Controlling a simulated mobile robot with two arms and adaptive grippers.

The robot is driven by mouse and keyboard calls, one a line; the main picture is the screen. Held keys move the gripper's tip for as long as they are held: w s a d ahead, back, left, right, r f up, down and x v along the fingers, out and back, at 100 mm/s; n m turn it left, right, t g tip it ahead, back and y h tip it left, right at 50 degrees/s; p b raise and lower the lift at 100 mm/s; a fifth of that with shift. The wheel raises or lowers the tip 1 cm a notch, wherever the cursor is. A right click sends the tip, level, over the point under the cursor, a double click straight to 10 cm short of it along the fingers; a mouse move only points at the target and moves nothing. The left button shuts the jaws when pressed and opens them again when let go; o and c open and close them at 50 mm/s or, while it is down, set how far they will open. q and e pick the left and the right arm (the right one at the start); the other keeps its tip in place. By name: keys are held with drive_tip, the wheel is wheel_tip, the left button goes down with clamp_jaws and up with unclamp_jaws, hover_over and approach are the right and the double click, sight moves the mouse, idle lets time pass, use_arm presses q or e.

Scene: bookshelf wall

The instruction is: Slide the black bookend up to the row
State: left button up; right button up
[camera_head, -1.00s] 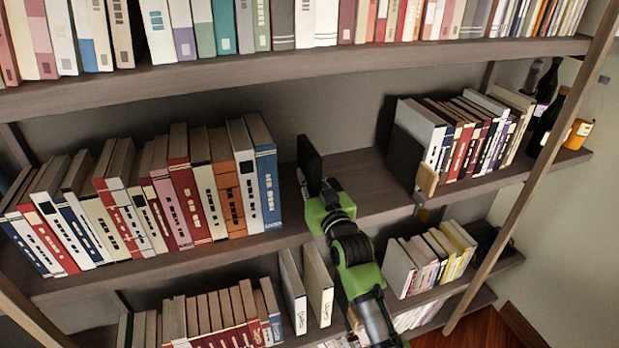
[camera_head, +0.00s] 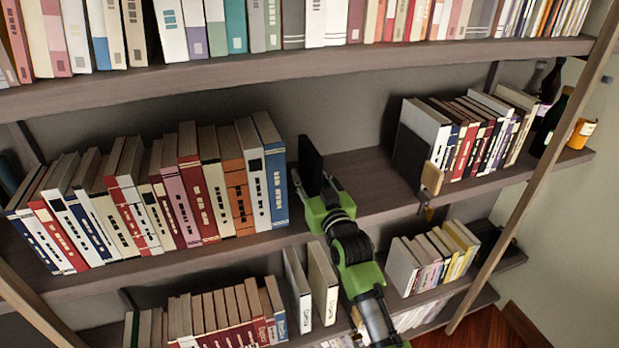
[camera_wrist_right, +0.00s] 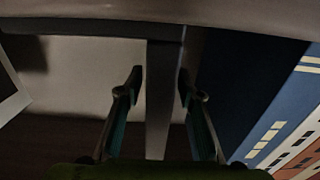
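The black bookend (camera_head: 311,165) stands upright on the middle shelf, just right of the row of books (camera_head: 150,200). A narrow gap separates it from the blue book (camera_head: 272,170) at the row's right end. My right gripper (camera_head: 322,195) reaches it from the front. In the right wrist view the bookend (camera_wrist_right: 162,100) stands edge-on between the two fingertips of the right gripper (camera_wrist_right: 161,85), which close on its two sides. The blue book (camera_wrist_right: 245,85) is beside the right finger there. My left gripper is not in view.
Another dark bookend (camera_head: 409,158) and a wooden block (camera_head: 432,178) stand by the right-hand book group (camera_head: 470,130). The shelf (camera_head: 365,185) is clear between the held bookend and that group. A loaded shelf (camera_head: 300,68) runs above.

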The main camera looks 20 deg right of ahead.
drive_tip(key=s, duration=1.2)
drive_tip(key=shift+d, duration=0.1)
